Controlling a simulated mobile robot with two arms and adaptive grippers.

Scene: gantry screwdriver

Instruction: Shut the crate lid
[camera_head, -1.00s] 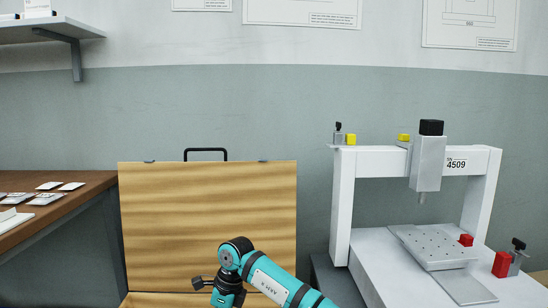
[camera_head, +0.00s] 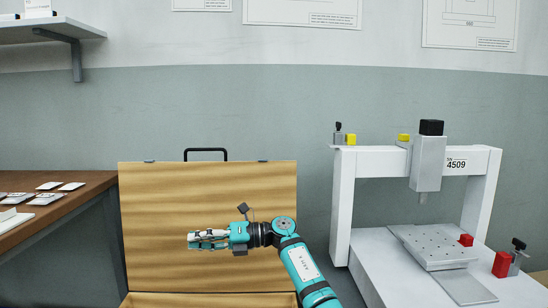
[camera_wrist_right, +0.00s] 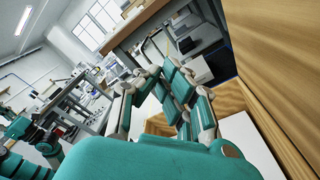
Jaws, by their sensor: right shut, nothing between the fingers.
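The wooden crate lid (camera_head: 160,210) stands upright and open in the head view, with a black handle on its top edge. My right gripper (camera_head: 193,240) is in front of the lid's inner face, pointing left, shut and empty. In the right wrist view its fingers (camera_wrist_right: 158,75) point away, with the wooden lid (camera_wrist_right: 270,85) close on the right. I cannot tell whether they touch. My left gripper is not in view.
A white gantry machine (camera_head: 345,205) with a screwdriver head (camera_head: 427,170) stands right of the crate. A brown table (camera_head: 75,200) with small packets is on the left, and a grey shelf (camera_head: 50,30) hangs above it. The wall behind the lid is bare.

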